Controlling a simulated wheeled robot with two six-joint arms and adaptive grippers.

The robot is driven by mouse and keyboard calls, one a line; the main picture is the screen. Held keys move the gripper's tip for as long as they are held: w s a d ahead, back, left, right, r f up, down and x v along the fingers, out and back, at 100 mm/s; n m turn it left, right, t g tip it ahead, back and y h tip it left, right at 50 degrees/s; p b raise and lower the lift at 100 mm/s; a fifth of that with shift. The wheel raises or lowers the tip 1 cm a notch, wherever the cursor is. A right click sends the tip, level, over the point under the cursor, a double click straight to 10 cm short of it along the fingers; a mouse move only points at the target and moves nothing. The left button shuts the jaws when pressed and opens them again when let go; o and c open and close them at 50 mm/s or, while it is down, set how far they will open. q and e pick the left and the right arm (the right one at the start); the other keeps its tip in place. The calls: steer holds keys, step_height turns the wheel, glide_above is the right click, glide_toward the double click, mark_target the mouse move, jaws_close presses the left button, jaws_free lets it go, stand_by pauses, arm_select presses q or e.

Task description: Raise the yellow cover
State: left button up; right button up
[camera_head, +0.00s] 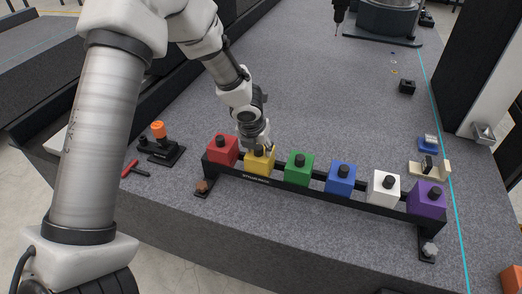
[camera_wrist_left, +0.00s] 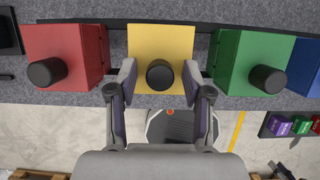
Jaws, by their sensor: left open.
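The yellow cover (camera_head: 258,166) is a box with a black knob on top, second from the left in a row on a black rack. It also shows in the left wrist view (camera_wrist_left: 161,36), with its knob (camera_wrist_left: 160,75) facing the camera. My left gripper (camera_head: 259,148) is directly over the yellow cover, coming from behind it in the head view. In the left wrist view the two fingers of the left gripper (camera_wrist_left: 160,82) are apart, one on each side of the knob, with gaps visible. My gripper partly hides the knob in the head view. My right gripper is out of view.
A red box (camera_head: 222,150) and a green box (camera_head: 299,166) sit close on either side. Blue (camera_head: 340,178), white (camera_head: 384,186) and purple (camera_head: 426,200) boxes follow along the black rack (camera_head: 310,192). A stand with an orange knob (camera_head: 158,129) is left; open granite lies behind.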

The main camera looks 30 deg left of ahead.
mark_target(256, 159)
arm_select(q)
steer(key=shift+r, duration=0.1)
steer(key=p+v, duration=0.3)
steer(key=v, duration=0.3)
steer(key=shift+p, duration=0.4)
